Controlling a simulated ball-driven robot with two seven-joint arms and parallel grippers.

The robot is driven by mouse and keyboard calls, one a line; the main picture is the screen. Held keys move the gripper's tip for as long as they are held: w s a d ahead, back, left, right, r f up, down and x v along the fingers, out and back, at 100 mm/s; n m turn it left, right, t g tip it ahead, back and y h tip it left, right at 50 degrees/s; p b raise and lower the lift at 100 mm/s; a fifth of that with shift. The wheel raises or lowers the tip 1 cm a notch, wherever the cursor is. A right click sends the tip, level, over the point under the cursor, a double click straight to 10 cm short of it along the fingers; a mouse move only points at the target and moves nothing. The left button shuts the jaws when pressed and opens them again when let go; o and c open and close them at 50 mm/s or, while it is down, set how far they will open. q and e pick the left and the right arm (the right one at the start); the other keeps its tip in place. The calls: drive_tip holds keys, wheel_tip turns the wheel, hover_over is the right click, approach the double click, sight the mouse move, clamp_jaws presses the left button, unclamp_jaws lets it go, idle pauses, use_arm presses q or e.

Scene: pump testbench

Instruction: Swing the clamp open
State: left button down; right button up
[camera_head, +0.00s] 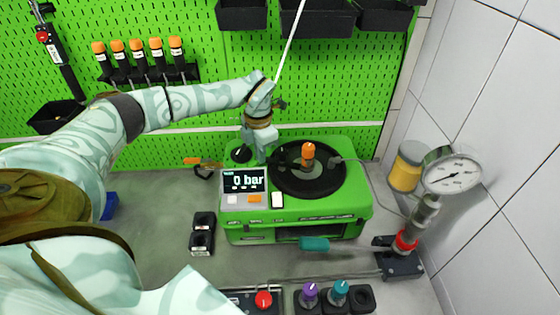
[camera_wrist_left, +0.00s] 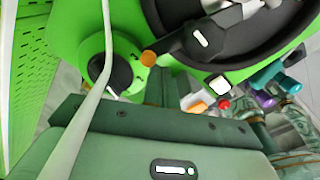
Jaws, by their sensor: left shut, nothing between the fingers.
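The green pump testbench box (camera_head: 345,205) stands on the bench with a round black plate (camera_head: 325,180) on top. A dark arm that looks like the clamp lies over the plate's left side; it shows in the left wrist view as a black bar (camera_wrist_left: 205,38) with a white mark. An orange-topped handle (camera_head: 308,153) stands upright on the plate. My left gripper (camera_head: 261,160) points down at the box top, between the black knob (camera_head: 241,154) and the plate. Its fingers (camera_wrist_left: 160,88) are shut and empty beside the bar; contact is unclear. My right gripper is out of view.
The display (camera_head: 244,181) reads 0 bar at the box's front left. A green pegboard wall (camera_head: 340,80) is behind.

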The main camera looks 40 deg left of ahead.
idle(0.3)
use_arm(q)
drive_tip(key=shift+w, duration=0.15)
drive_tip(key=shift+w+a+b, duration=0.3)
drive_tip(key=shift+w+a, duration=0.3)
drive_tip(key=shift+w, duration=0.3)
drive_tip(key=shift+w+a+b, duration=0.1)
drive_tip(key=shift+w+b, duration=0.3)
drive_tip(key=shift+w, duration=0.75)
